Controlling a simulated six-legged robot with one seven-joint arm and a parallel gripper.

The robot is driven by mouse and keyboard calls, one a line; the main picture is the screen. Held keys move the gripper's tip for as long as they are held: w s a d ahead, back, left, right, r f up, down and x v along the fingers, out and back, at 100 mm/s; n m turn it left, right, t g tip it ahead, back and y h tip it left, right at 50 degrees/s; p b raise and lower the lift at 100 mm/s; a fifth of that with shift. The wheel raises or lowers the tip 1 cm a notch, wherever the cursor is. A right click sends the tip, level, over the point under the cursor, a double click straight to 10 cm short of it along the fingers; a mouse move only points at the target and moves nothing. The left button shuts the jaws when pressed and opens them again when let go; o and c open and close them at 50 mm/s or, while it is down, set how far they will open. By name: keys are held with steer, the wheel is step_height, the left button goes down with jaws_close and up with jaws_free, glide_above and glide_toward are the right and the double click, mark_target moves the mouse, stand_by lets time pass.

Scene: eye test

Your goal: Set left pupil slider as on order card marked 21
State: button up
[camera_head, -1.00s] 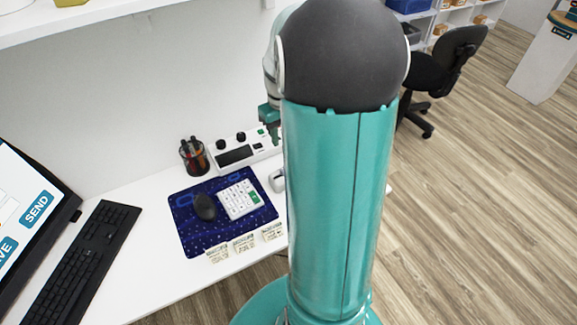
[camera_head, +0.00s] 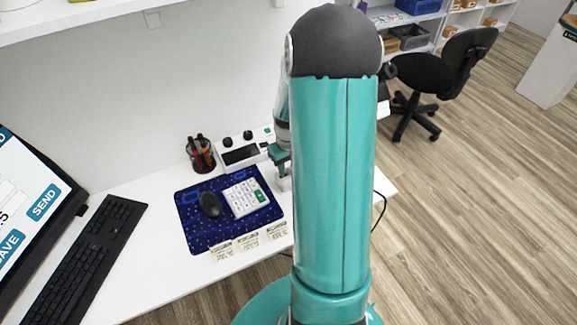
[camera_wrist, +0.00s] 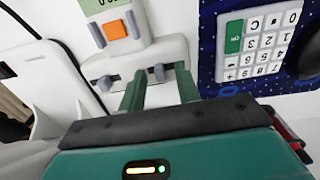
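My gripper (camera_wrist: 160,82) has two green fingers with a clear gap between them in the wrist view. The fingertips lie over or beside a white device (camera_wrist: 165,50) with small grey slider knobs (camera_wrist: 157,73) along its near edge; I cannot tell whether they touch it or which slider is the left pupil one. Nothing is clearly held. In the head view my gripper (camera_head: 280,156) points down over the desk, and my arm hides part of that area. Several small cards (camera_head: 248,237) stand at the desk's front edge; their marks are unreadable.
A blue mat (camera_head: 190,228) holds a white keypad (camera_head: 244,198) and a black mouse (camera_head: 209,204). Behind are a pen cup (camera_head: 201,156) and a white console (camera_head: 232,164) with black knobs. A keyboard (camera_head: 85,262) and monitor (camera_head: 40,205) are at left.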

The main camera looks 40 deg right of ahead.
mark_target(287, 170)
jaws_close()
steer(key=shift+a, duration=0.2)
jaws_free()
stand_by(0.4)
step_height(287, 170, up, 14)
stand_by(0.4)
